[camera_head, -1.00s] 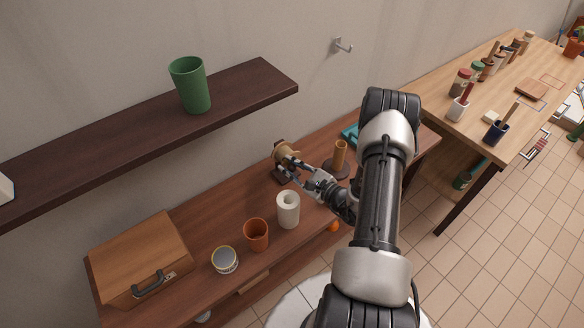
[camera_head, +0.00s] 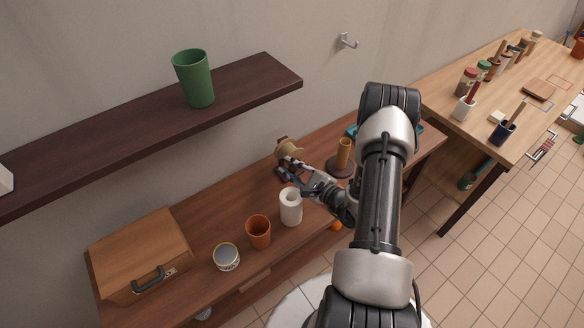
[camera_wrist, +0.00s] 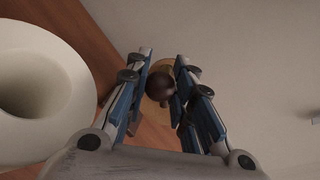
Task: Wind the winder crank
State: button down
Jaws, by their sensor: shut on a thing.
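The winder (camera_head: 289,148), with a tan spool on a dark stand, is on the brown bench near the wall. My gripper (camera_head: 283,171) is at its front side, just below the spool. In the wrist view, my gripper's two fingers (camera_wrist: 164,62) are on either side of the crank's dark round knob (camera_wrist: 160,86) and shut on it. Part of the tan spool shows behind the knob and fingers. The crank arm is mostly hidden by my gripper.
A brown upright post (camera_head: 343,153) is to the right. An orange cup (camera_head: 258,236), a tin (camera_head: 226,260) and a wooden case (camera_head: 122,265) are left. A dark shelf (camera_head: 130,135) hangs above.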

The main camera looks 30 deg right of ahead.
jog(key=c, duration=1.3)
grip_release()
jog(key=shift+c, duration=0.2)
notch_tip(320, 180, up, 10)
jog(key=shift+s+r, duration=0.1)
